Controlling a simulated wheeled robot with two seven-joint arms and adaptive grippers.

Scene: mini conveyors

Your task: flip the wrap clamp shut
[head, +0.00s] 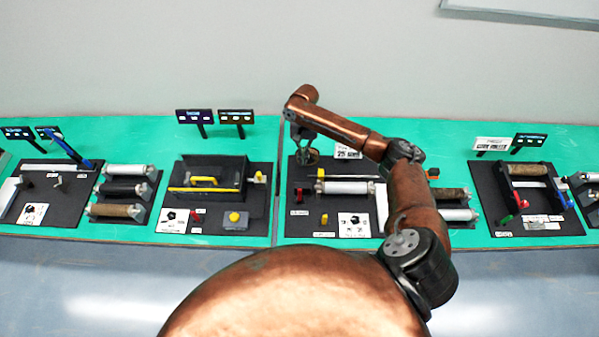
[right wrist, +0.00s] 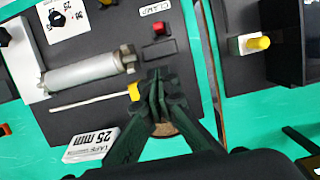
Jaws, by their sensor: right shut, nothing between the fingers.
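A thin pale bar (head: 352,177) with a yellow end (head: 320,172) lies beside the grey roller (head: 345,188) on the black board. It looks like the wrap clamp's arm, though I cannot be sure. In the right wrist view the bar (right wrist: 90,101) lies low along the roller (right wrist: 88,74). My right gripper (head: 304,150) is shut and empty, pointing down at the board's far left part. In the right wrist view its fingertips (right wrist: 155,78) are right beside the yellow end (right wrist: 133,91); I cannot tell whether they touch. My left gripper is out of view.
A "25 mm" sign (right wrist: 90,145) stands behind the bar. A brown disc (right wrist: 165,129) shows beneath the fingers. A black box station (head: 210,178) is left; another station (head: 530,190) is right.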

